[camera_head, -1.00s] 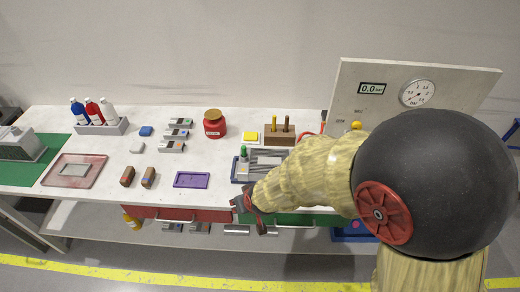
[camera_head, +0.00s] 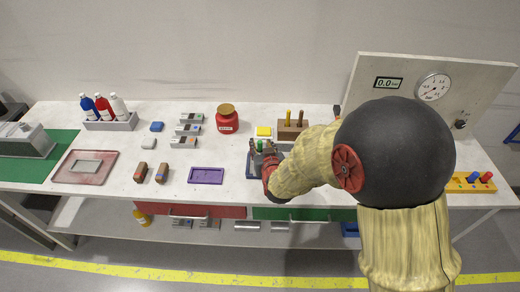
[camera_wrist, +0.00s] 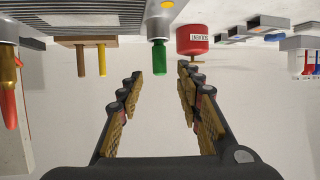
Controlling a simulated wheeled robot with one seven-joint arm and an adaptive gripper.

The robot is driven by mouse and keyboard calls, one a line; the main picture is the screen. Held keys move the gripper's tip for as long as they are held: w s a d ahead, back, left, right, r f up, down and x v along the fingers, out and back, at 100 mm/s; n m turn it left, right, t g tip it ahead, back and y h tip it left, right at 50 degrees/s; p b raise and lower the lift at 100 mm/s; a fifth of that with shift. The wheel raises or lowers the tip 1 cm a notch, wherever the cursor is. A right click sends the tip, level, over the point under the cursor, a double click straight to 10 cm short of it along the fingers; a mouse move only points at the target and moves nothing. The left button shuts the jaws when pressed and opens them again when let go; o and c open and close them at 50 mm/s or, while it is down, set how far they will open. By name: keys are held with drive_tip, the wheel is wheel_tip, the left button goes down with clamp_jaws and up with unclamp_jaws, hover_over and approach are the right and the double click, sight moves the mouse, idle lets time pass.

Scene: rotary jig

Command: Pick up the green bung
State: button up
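The green bung (camera_wrist: 160,60) shows upright but inverted in the wrist view, in a grey metal holder (camera_wrist: 160,28). My gripper (camera_wrist: 160,78) is open, with one finger on each side of the picture. The bung lies centred between the fingertips, at or just beyond them, with clear gaps on both sides.
A purple tray (camera_head: 206,175) lies to the left. A panel with a gauge (camera_head: 433,86) rises at the right.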

sight(260, 144)
drive_tip(key=shift+w+a+f, duration=0.2)
drive_tip(key=shift+w+f, duration=0.65)
drive_tip(key=shift+w, duration=0.25)
drive_tip(key=shift+w+a+f+b, duration=0.15)
drive_tip(key=shift+w+b, duration=0.2)
drive_tip(key=shift+w, duration=0.2)
drive_tip(key=shift+c, duration=0.8)
drive_tip(key=c, duration=0.7)
clamp_jaws()
